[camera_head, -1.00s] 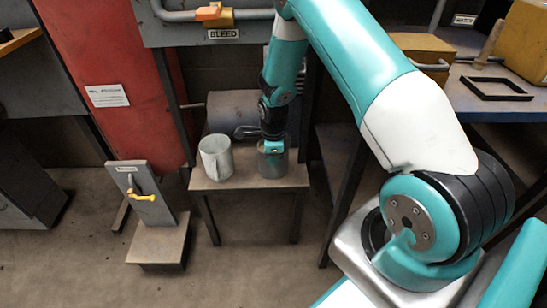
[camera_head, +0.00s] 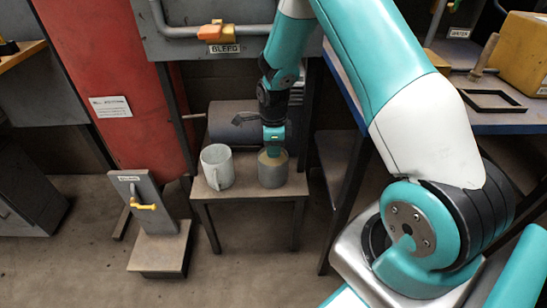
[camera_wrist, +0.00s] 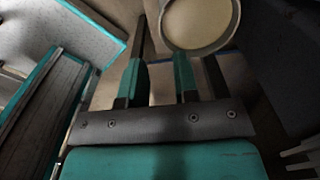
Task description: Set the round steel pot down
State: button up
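The round steel pot (camera_head: 273,175) stands upright on the right part of a small low table (camera_head: 240,190). In the wrist view its round rim and pale inside (camera_wrist: 200,20) show at the top, just beyond the right finger. My gripper (camera_head: 272,150) is at the pot's top, toward its back rim. In the wrist view the two teal fingers of my gripper (camera_wrist: 158,75) stand apart, with nothing seen between them. Whether a finger still touches the pot I cannot tell.
A dark cylinder (camera_head: 235,120) lies behind the table. A stand with a yellow handle (camera_head: 145,206) is at the left. A blue-edged bench (camera_head: 460,110) is at the right.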

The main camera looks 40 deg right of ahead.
jog(key=s+a+r+n+y, duration=0.1)
jog(key=s+a+r+n, duration=0.3)
jog(key=a+r+n, duration=0.5)
jog(key=s+a+r+n+y, duration=0.1)
jog(key=s+a+r+n, duration=0.5)
jog(key=r, duration=0.5)
jog(key=s+a+r+n+y, duration=0.1)
jog(key=s+a+r+n, duration=0.2)
jog(key=s+n, duration=0.4)
jog(key=s+a+r+n+y, duration=0.1)
jog(key=s+a+r+n, duration=0.3)
jog(key=s+n, duration=0.4)
jog(key=shift+s+n, duration=0.2)
jog(key=shift+n, duration=0.8)
